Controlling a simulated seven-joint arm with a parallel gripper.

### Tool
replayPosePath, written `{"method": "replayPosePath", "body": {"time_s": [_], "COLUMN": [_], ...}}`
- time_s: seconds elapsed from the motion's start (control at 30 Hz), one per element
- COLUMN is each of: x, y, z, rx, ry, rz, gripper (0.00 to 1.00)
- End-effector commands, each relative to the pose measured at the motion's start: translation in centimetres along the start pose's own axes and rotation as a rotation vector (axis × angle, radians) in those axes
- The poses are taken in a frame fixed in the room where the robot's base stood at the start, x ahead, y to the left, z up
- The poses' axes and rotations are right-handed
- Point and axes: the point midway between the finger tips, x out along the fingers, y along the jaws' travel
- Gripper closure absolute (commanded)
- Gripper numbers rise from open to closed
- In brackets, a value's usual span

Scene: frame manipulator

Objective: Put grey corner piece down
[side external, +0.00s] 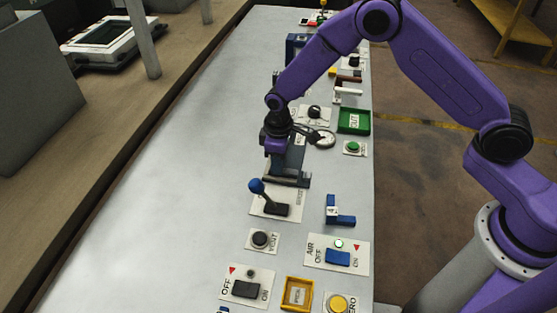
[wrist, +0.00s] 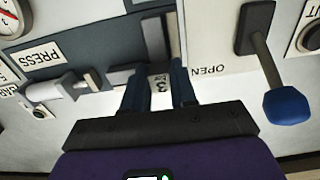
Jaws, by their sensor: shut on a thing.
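My gripper (wrist: 159,88) points down over the grey press fixture (side external: 288,180), and it also shows in the side view (side external: 279,150). Most of the piece is hidden between the fingers and against the grey blocks of the fixture. I cannot tell whether it rests on the fixture or is just above it. In the side view the piece cannot be made out behind the gripper.
A blue-knobbed lever (side external: 257,187) stands close in front of the fixture; its knob shows in the wrist view (wrist: 289,105). A blue corner piece (side external: 341,218) lies to the right. A green tray (side external: 354,121) and a round gauge (side external: 324,139) are behind. The table's left side is clear.

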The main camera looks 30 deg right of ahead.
Motion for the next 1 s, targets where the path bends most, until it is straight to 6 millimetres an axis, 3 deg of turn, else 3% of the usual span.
{"method": "replayPosePath", "body": {"time_s": [0.1,0.13,0.2,0.63,1.0], "x": [0.3,0.3,0.3,-0.6,-7.3], "y": [0.0,0.0,0.0,0.0,0.0], "z": [0.0,0.0,0.0,0.0,-0.1], "rx": [0.0,0.0,0.0,0.0,0.0], "ry": [-0.001,-0.001,-0.001,0.001,0.004], "rz": [0.0,0.0,0.0,0.0,0.001], "gripper": [1.0,0.7,0.48,0.48,0.48]}}
